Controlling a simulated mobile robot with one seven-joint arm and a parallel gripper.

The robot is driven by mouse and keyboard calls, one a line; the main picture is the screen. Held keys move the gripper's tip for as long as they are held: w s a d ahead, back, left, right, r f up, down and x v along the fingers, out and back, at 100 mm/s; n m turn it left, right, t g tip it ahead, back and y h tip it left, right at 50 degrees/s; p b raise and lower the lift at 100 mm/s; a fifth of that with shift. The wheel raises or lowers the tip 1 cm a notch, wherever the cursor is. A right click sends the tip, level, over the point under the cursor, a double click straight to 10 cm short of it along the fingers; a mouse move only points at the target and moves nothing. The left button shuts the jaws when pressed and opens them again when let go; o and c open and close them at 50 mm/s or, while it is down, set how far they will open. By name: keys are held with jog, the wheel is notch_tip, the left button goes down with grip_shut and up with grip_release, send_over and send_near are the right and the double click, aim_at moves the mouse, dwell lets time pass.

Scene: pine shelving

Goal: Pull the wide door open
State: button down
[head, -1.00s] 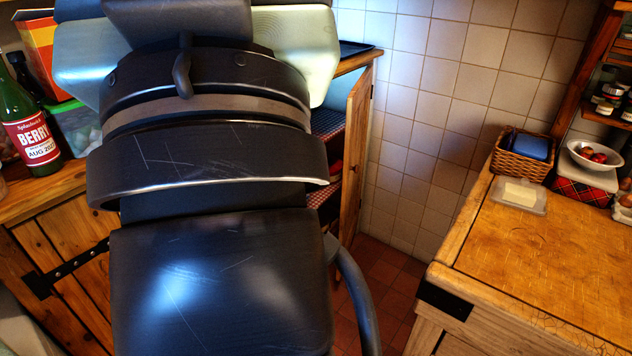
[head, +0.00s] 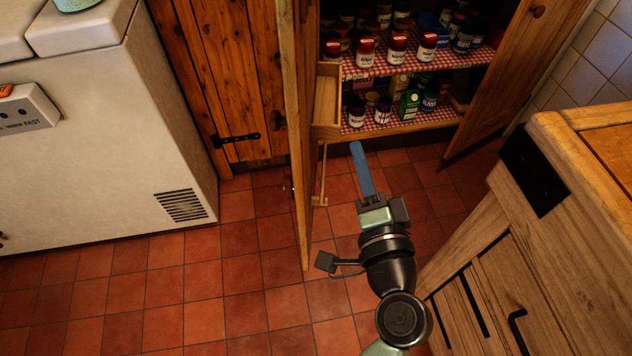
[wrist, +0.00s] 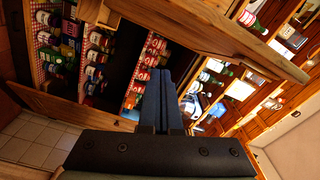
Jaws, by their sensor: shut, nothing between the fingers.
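A pine cupboard stands with two doors standing open. The left door (head: 298,150) is seen nearly edge-on, swung out toward me, with a small wooden rack on its inner side. The right door (head: 515,75) is swung out to the right, with a round knob near its top. I cannot tell which of them is the wide one. My gripper (head: 357,150) has its blue fingers shut and empty. It is between the doors, right of the left door's inner face and apart from it in the head view. The fingers also show in the wrist view (wrist: 165,95), pointing toward the shelves.
Shelves with red-checked liners (head: 385,118) hold several jars and tins. A white appliance (head: 100,130) stands at the left. A wooden counter unit (head: 520,260) stands close to my arm on the right. Red tiled floor (head: 220,270) is clear left of the left door.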

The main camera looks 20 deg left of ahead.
jog(key=s+f+m+b, duration=0.3)
jog(key=f+m, duration=0.1)
jog(key=f, duration=0.8)
jog(key=w+a, duration=0.6)
jog(key=a, duration=0.2)
jog(key=shift+w+a+r, duration=0.2)
jog(key=shift+a, duration=0.15)
